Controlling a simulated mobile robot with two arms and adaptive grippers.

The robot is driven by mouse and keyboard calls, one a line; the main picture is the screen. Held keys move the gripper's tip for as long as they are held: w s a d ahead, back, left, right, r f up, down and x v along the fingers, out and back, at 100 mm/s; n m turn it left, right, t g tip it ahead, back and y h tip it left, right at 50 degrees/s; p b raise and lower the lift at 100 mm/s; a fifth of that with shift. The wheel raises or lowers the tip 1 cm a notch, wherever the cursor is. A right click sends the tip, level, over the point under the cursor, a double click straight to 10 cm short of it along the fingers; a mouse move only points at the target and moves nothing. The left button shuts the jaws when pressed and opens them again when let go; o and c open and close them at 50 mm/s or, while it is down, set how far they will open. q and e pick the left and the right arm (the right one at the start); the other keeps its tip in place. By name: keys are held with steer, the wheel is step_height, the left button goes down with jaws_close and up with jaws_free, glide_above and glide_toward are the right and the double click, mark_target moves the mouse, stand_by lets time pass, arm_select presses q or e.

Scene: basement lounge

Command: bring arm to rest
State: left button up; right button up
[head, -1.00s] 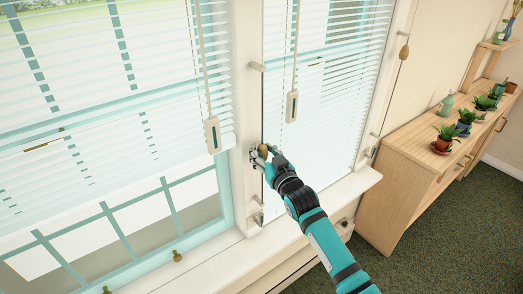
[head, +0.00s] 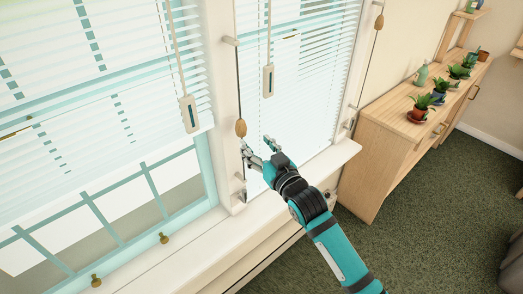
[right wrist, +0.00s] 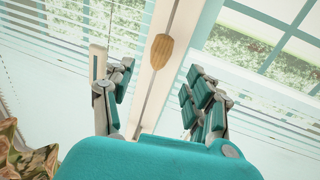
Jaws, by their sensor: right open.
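My right gripper (head: 257,146) is open and empty, in front of the window post, with its arm coming in from the lower right. A wooden cord knob (head: 240,127) hangs on a dark cord just up and left of its fingertips, apart from them. In the right wrist view the knob (right wrist: 162,47) shows beyond the gap between the two spread fingers (right wrist: 161,70). My left gripper is not in view.
White blinds (head: 300,75) cover the windows above a white sill (head: 330,157). Cord handles (head: 188,113) hang in front of them. A wooden cabinet (head: 385,150) with several potted plants stands at right. Green carpet (head: 430,220) is open floor.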

steer(key=shift+v, duration=1.1)
steer(key=s+d+f+m+g+h+b, duration=0.1)
steer(key=s+d+f+g, duration=0.1)
steer(key=f, duration=0.8)
steer(key=s+d+f+g+h, duration=0.1)
steer(key=s+d+f+h, duration=0.15)
steer(key=f, duration=0.85)
steer(key=s+d+f+m+g+h+b, duration=0.1)
steer(key=d+f+g, duration=0.15)
steer(key=f, duration=0.75)
steer(key=s+d+f+g+h+b, duration=0.1)
steer(key=s+d+f+g, duration=0.15)
steer(key=s+f, duration=0.65)
steer(key=s+d+f+g+h+b, duration=0.1)
steer(key=s+d+f, duration=0.2)
steer(key=s+f, duration=0.55)
steer(key=s+d+f+g, duration=0.2)
steer(key=s+f, duration=0.3)
steer(key=s, duration=0.5)
steer(key=s+d+f+g+b, duration=0.1)
steer(key=s+d+f+g, duration=0.1)
steer(key=s+f, duration=0.4)
steer(key=s+d+f+g+h, duration=0.1)
steer(key=s+f, duration=0.5)
steer(key=s, duration=0.7)
steer(key=shift+s+d+f+m+g, duration=0.2)
steer(key=shift+s+d+m+g, duration=0.15)
steer(key=shift+d+g, duration=0.25)
